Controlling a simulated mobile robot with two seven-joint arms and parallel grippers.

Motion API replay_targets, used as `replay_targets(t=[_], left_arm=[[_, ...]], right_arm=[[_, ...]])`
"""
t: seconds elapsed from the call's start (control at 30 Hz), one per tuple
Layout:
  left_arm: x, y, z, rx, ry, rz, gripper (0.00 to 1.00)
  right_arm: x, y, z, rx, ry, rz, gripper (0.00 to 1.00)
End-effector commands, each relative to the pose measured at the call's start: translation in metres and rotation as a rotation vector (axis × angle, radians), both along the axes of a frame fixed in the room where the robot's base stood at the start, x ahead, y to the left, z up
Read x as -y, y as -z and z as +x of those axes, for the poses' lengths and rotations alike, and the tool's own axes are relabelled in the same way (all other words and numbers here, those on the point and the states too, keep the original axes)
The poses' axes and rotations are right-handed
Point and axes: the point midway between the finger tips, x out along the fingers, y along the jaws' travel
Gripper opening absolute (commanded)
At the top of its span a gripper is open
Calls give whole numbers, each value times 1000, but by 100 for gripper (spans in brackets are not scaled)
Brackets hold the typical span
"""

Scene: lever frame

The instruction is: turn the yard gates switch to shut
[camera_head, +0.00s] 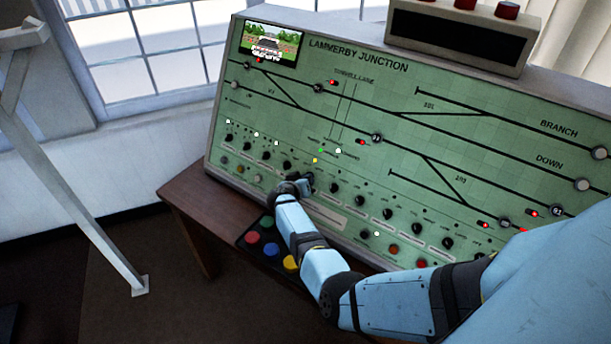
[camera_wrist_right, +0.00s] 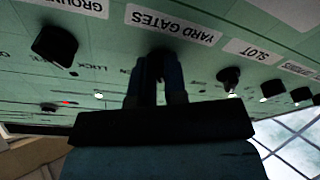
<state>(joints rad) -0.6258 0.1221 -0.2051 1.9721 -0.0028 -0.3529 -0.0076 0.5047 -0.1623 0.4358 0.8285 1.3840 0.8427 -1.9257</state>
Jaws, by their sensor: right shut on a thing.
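The yard gates switch (camera_wrist_right: 161,50) is a dark rotary knob below the upside-down "YARD GATES" label (camera_wrist_right: 173,26) in the right wrist view. My right gripper (camera_wrist_right: 158,72) is shut on this knob, and its fingers hide most of it, so I cannot tell which way it points. In the head view my right gripper (camera_head: 305,182) is at the lower row of knobs on the green "Lammerby Junction" panel (camera_head: 450,150). The head view is too small to read the switch label. My left gripper is in neither view.
Similar dark knobs stand close on both sides, one (camera_wrist_right: 55,46) at left and one (camera_wrist_right: 228,76) under "SLOT". A tray of coloured buttons (camera_head: 252,237) lies below the panel on the wooden desk (camera_head: 190,205). A black-fronted box (camera_head: 455,38) stands on top.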

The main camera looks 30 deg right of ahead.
Motion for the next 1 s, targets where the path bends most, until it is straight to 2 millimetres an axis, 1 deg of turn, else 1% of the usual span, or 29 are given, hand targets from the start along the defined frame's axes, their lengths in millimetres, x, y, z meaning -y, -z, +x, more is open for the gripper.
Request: replay_targets(t=[0.3,0.77,0.8,0.9,1.0], left_arm=[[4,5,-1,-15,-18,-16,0],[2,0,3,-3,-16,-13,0],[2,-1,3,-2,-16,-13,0],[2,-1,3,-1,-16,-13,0],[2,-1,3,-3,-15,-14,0]], right_arm=[[1,0,-1,-77,-44,-30,0],[1,-1,-1,-87,-49,-36,0],[1,-1,-1,-87,-49,-36,17],[1,-1,-1,-87,-49,-36,38],[1,-1,-1,-86,-49,-36,38]])
